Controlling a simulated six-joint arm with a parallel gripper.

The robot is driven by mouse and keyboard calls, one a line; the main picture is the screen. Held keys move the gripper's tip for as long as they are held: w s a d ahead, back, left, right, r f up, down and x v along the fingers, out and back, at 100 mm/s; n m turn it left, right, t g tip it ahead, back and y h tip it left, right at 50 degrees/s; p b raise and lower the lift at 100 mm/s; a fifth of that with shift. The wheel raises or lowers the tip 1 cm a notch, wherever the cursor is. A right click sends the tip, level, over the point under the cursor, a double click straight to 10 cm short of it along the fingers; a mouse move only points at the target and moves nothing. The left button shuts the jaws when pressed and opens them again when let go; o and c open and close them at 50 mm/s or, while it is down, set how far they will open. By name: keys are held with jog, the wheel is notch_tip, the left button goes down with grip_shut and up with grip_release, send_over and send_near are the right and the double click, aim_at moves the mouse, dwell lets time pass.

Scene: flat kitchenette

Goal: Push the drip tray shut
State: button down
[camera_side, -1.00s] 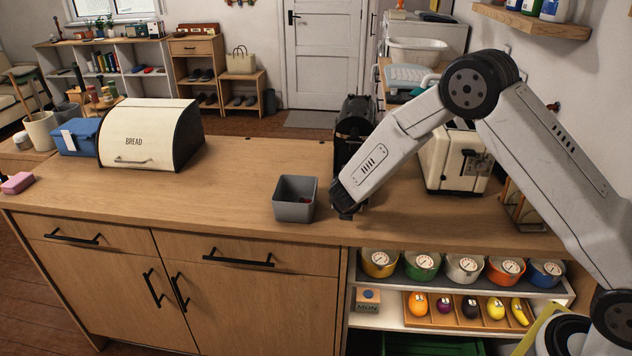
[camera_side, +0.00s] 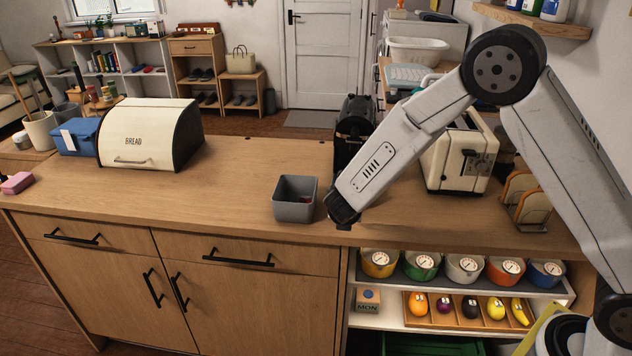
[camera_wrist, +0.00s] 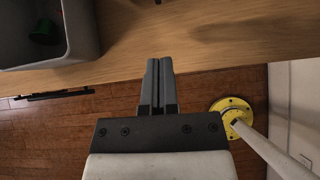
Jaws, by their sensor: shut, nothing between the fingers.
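A black machine (camera_side: 354,118) stands on the counter, partly behind my forearm in the side view. Its lower part, where a drip tray could be, is hidden by my arm, so I cannot tell how far out the tray is. My gripper (camera_side: 341,220) is low near the counter's front edge, just right of the grey bin. In the wrist view my gripper (camera_wrist: 160,62) has its two fingers together with nothing between them. They point at the counter edge, and the machine is not clearly seen there.
The grey open bin (camera_side: 294,212) sits close left of my gripper; it also shows in the wrist view (camera_wrist: 84,45). A cream toaster (camera_side: 447,165) and a toast rack (camera_side: 526,205) stand to the right. The counter between bread box (camera_side: 150,135) and bin is clear.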

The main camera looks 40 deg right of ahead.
jog(key=shift+v, duration=2.95)
jog(key=s+d+m+g+y, duration=0.1)
jog(key=s+m+y, duration=0.2)
jog(key=s+m, duration=0.6)
jog(key=s+d+r+m+g+y, duration=0.1)
jog(key=s+d+m+g+y, duration=0.1)
jog(key=s+m, duration=0.7)
jog(key=shift+s+d+r+m+g+y, duration=0.3)
jog(key=shift+m+y, duration=0.5)
jog(key=shift+m, duration=3.5)
jog(key=shift+s+a, duration=0.1)
